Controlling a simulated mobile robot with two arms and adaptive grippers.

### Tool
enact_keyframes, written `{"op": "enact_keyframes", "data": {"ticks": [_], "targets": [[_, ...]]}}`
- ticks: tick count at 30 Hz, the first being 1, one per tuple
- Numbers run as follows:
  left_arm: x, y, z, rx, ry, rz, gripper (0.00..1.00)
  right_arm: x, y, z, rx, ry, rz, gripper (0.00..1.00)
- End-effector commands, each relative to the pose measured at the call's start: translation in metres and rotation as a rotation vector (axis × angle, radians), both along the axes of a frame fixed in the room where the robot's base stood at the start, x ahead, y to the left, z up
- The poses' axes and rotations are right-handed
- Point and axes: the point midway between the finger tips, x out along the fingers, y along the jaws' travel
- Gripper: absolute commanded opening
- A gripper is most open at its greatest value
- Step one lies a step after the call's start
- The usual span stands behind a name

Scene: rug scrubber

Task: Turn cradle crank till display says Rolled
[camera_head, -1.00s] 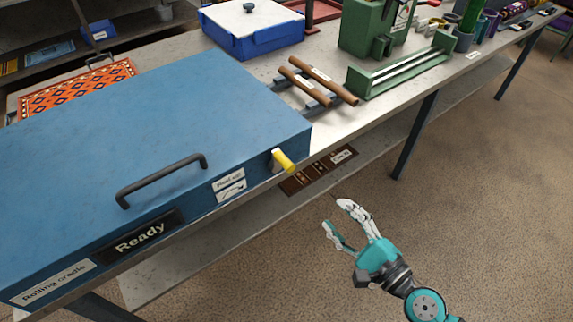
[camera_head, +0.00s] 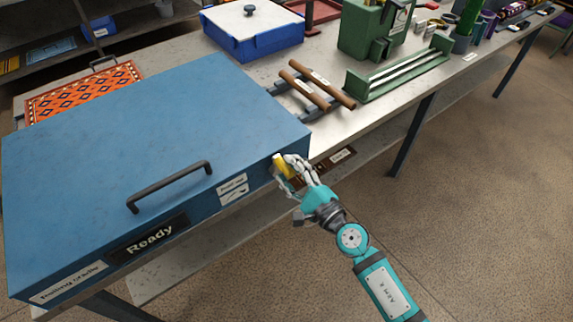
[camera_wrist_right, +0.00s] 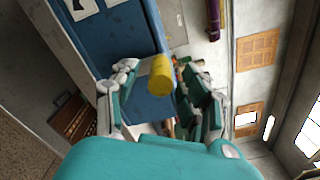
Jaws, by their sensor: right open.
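The blue rolling cradle (camera_head: 130,130) is a large box on the bench with a dark bar handle (camera_head: 170,186) on its lid. Its display (camera_head: 150,236) reads "Ready". The crank's yellow knob (camera_head: 281,167) sticks out at the box's right front corner; it also shows in the right wrist view (camera_wrist_right: 161,76). My right gripper (camera_head: 287,172) is at the knob with its fingers on either side of it. In the right wrist view the fingers (camera_wrist_right: 160,95) are spread, with the knob between them. I cannot tell whether either finger touches it. My left gripper is not in view.
An orange patterned rug (camera_head: 85,92) lies behind the cradle. Two brown rollers (camera_head: 322,84), a green rack (camera_head: 400,70) and a blue bin with a white lid (camera_head: 252,32) stand on the bench. The floor in front of the bench is clear.

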Motion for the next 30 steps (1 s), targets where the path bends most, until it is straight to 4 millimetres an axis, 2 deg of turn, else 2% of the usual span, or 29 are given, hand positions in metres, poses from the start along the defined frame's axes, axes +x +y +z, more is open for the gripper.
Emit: {"op": "enact_keyframes", "data": {"ticks": [5, 14, 24, 30], "targets": [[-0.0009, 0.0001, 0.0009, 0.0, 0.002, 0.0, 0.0, 0.0108, 0.0084, 0.0002, 0.001, 0.0, 0.001, 0.46], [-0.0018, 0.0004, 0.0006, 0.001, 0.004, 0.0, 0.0, 0.0121, 0.0094, -0.0001, 0.001, 0.001, 0.001, 0.46], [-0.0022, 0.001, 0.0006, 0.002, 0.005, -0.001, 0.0, 0.0119, 0.0091, -0.0002, 0.0, 0.001, 0.001, 0.01], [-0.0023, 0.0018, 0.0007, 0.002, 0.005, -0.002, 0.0, 0.012, 0.0088, -0.0002, 0.003, 0.003, 0.001, 0.0]]}}
